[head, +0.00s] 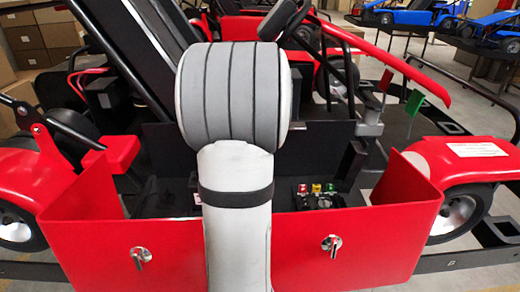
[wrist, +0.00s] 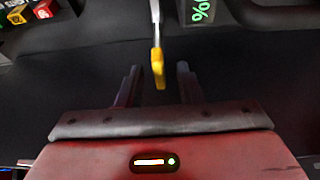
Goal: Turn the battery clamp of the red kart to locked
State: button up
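The red kart's front panel (head: 200,252) fills the lower head view. In the wrist view, a thin metal lever with a yellow tip (wrist: 158,66) hangs from the top edge, which looks like the clamp handle. A dark box face with a lit green % display (wrist: 199,12) is beside it, perhaps the battery. My gripper (wrist: 158,72) is open, its two dark fingers either side of the yellow tip with visible gaps. I see no contact. In the head view my own arm hides the gripper and the lever. The clamp's locked or unlocked marking does not show.
Small red, yellow and green blocks (head: 316,188) sit inside the kart's front bay; some show in the wrist view (wrist: 43,9). Two silver latches (head: 332,245) are on the red panel. Black frame tubes and a small green flag (head: 413,101) stand behind to the right.

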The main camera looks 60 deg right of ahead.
jog(key=v, duration=0.7)
jog(key=shift+r, duration=0.4)
jog(key=shift+s, duration=0.1)
